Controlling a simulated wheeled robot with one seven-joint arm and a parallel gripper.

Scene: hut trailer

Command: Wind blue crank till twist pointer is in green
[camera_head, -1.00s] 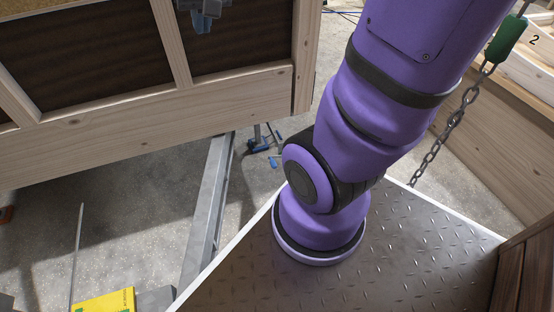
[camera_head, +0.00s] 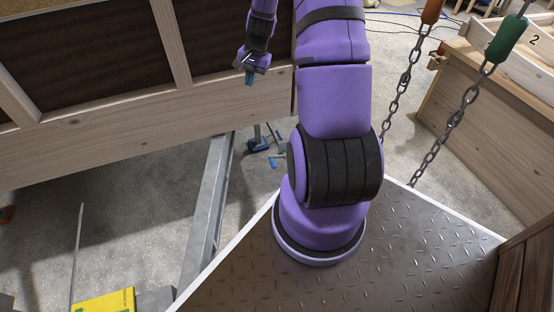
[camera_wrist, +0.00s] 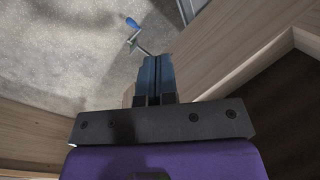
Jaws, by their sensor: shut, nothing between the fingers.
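A crank with a blue grip (camera_wrist: 132,23) and a thin metal arm shows near the top of the wrist view, low beyond the fingertips. In the head view, a small stand with blue parts (camera_head: 258,145) is on the floor beside the grey beam; which part is the crank is too small to tell. My gripper (camera_head: 249,77) is in front of the wooden wall frame, above and left of that stand. Its fingers (camera_wrist: 154,72) are together, empty, and apart from the crank. A yellow plate with green marks (camera_head: 105,301) is cut off at the lower left; no pointer can be made out for certain.
The wooden wall frame (camera_head: 120,140) is close behind and beside my gripper. A grey metal beam (camera_head: 207,210) runs below it. Chains (camera_head: 449,125) hang at the right, near a wooden box (camera_head: 480,130). Bare concrete floor lies around the stand.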

